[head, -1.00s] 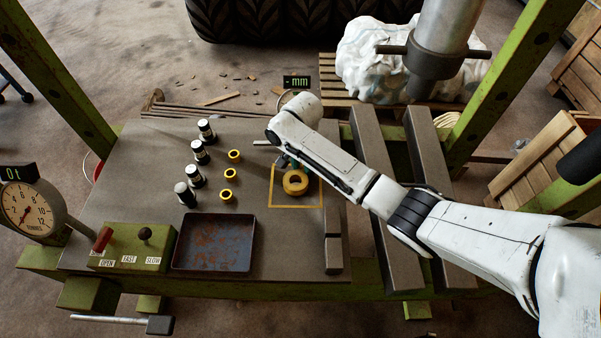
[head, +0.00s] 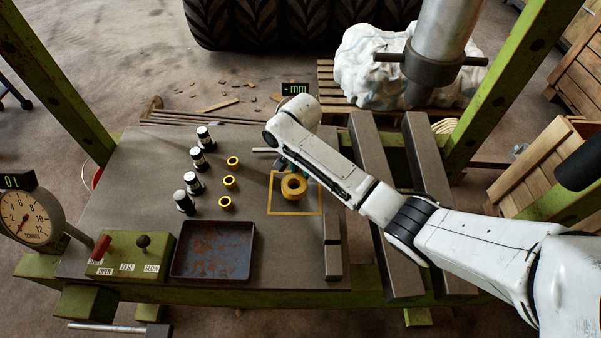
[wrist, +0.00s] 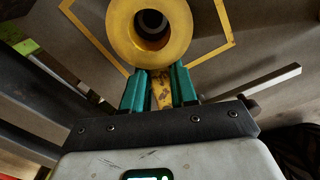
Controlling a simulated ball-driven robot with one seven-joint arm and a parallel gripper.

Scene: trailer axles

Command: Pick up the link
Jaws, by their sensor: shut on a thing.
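The link is a yellow piece with a thick round eye (head: 293,187) and a narrow shank. In the head view it is over the yellow square outline (head: 290,213) on the grey bench. In the wrist view its eye (wrist: 122,35) is just beyond my fingertips, with a dark hole in it. My gripper (wrist: 160,82) has green fingers shut on the yellow shank, one on each side. In the head view my gripper (head: 284,163) is partly hidden by my white arm. I cannot tell whether the link touches the bench.
Several black-and-white pins (head: 195,183) and yellow rings (head: 230,182) stand left of the outline. A rusty tray (head: 213,250), a green control box (head: 130,255) and a dial gauge (head: 24,218) are at the front left. Steel beams (head: 385,210) lie to the right.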

